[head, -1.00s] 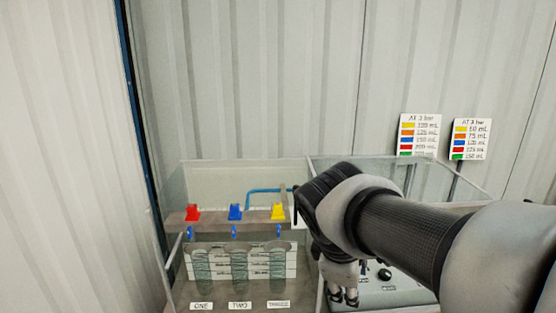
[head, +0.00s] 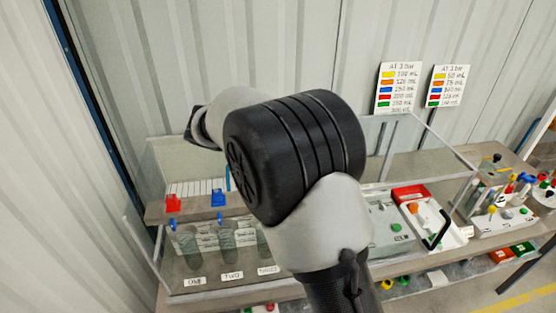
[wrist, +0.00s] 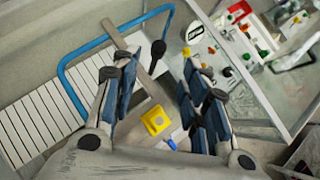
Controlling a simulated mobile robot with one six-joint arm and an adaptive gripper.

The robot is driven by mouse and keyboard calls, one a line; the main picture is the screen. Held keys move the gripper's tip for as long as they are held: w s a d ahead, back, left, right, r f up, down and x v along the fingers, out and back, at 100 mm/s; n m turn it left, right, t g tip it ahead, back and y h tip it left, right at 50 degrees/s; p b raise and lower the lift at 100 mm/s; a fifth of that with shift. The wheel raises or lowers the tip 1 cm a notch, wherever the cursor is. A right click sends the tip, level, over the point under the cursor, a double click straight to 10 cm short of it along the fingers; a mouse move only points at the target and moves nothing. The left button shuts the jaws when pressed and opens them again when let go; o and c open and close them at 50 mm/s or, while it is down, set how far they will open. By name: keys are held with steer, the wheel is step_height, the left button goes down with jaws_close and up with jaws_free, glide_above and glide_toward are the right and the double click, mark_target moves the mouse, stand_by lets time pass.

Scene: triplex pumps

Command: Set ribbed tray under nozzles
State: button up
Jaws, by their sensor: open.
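The white ribbed tray (wrist: 45,118) lies behind the nozzle beam at the left of the wrist view, with a blue tube handle (wrist: 75,95) along it. In the head view, part of the ribbed tray (head: 195,187) shows behind the red and blue caps. My gripper (wrist: 158,85) is open and empty in the wrist view, its fingers spread above the yellow cap (wrist: 156,120) and the grey beam. Blue nozzles (head: 173,224) hang under the beam over the spring-like tubes. My arm hides the third nozzle and my fingers in the head view.
Clear panels (head: 170,165) enclose the tray area. Labels ONE (head: 195,281), TWO (head: 232,275) and a third mark the tubes. To the right stand a control panel (head: 400,228), a red box (head: 411,194) and several coloured valves. Two colour charts (head: 399,88) stand behind.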

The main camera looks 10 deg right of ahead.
steer(key=x, duration=1.1)
steer(key=shift+w+d+f, duration=0.15)
steer(key=shift+w+f, duration=0.1)
jaws_close()
